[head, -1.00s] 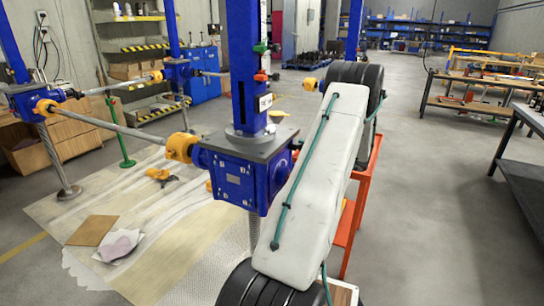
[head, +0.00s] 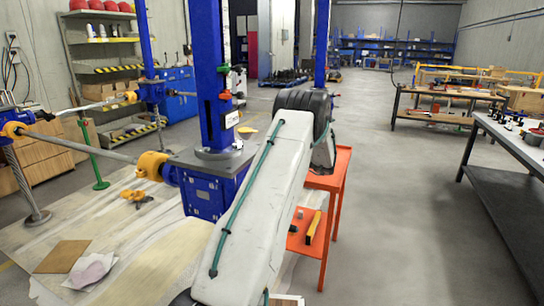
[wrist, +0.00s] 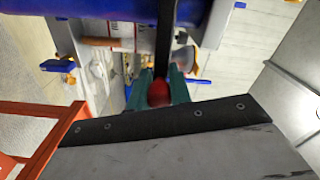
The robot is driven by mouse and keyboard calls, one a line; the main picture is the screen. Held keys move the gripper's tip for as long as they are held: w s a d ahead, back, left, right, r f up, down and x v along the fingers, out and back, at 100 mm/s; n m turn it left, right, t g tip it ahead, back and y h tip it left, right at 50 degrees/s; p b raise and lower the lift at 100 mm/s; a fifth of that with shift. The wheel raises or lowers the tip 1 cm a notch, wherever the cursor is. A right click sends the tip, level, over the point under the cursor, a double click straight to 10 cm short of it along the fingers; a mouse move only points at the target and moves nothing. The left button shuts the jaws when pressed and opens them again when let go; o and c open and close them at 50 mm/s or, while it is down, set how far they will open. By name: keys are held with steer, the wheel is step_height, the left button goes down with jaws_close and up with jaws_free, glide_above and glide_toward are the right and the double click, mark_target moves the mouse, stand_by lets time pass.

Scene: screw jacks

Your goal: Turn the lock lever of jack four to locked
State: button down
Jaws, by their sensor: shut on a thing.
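A blue screw jack (head: 207,188) with a grey top plate and a tall blue column stands left of my arm in the head view. Its number cannot be read. In the wrist view, the green fingers of my gripper (wrist: 158,92) are closed around a red knob (wrist: 158,94) at the end of a dark lever (wrist: 164,40). The lever runs up the picture towards a blue body (wrist: 110,8). My gripper is hidden in the head view. I cannot tell the lever's locked mark.
An orange cart (head: 325,185) with tools stands right of my arm. A yellow shaft coupling (head: 150,165) joins the jack on the left. The floor between cart and bench is clear.

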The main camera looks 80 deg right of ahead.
steer(key=shift+s, duration=0.1)
steer(key=c, duration=1.3)
jaws_free()
steer(key=v, duration=0.7)
steer(key=shift+s, duration=0.3)
steer(key=shift+a, duration=0.2)
